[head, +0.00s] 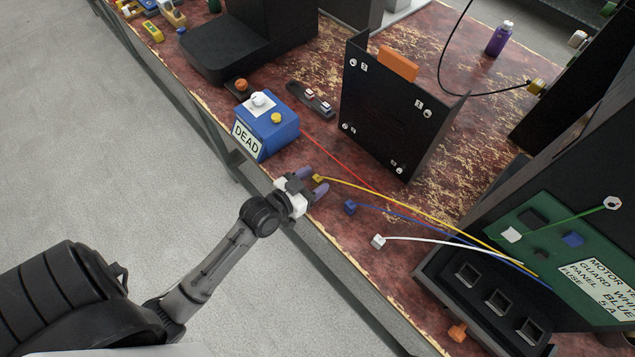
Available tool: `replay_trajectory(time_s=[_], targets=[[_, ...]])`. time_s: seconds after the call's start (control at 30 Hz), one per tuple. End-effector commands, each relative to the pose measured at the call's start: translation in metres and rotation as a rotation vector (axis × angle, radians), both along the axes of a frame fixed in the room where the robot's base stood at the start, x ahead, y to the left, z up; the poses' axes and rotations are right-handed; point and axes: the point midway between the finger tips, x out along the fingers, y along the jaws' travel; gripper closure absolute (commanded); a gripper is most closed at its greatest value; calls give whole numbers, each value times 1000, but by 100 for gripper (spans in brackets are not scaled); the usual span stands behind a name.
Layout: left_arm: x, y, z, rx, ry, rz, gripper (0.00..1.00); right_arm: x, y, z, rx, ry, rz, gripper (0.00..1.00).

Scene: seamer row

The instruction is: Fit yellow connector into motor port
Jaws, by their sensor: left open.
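The yellow connector (318,178) lies at the end of a yellow cable on the worn red bench. My left gripper (312,184) is open at the bench's front edge, with the yellow connector at or between its fingertips; I cannot tell whether they touch it. Three dark square ports (500,301) sit in a row on the black housing at the lower right. Which of them is the motor port cannot be told for sure. A label (600,285) on the green board above reads "MOTOR Y", "GUARD WHI", "PANEL BLUE", partly cut off. My right gripper is not in view.
A blue connector (350,207) and a white connector (378,241) lie to the right on their own cables. A blue box (268,128) marked DEAD stands left of the gripper. A black upright panel (385,110) stands behind. An orange piece (457,333) lies near the housing.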

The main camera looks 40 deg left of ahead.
Motion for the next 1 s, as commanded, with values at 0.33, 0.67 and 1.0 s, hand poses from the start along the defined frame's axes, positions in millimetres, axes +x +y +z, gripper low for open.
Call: replay_trajectory(time_s=[0.33,0.67,1.0], targets=[[18,-1,-3,1,1,0,42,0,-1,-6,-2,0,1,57],[17,-1,-3,1,1,0,61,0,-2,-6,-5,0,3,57],[17,-1,-4,1,1,0,94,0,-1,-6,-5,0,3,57]])
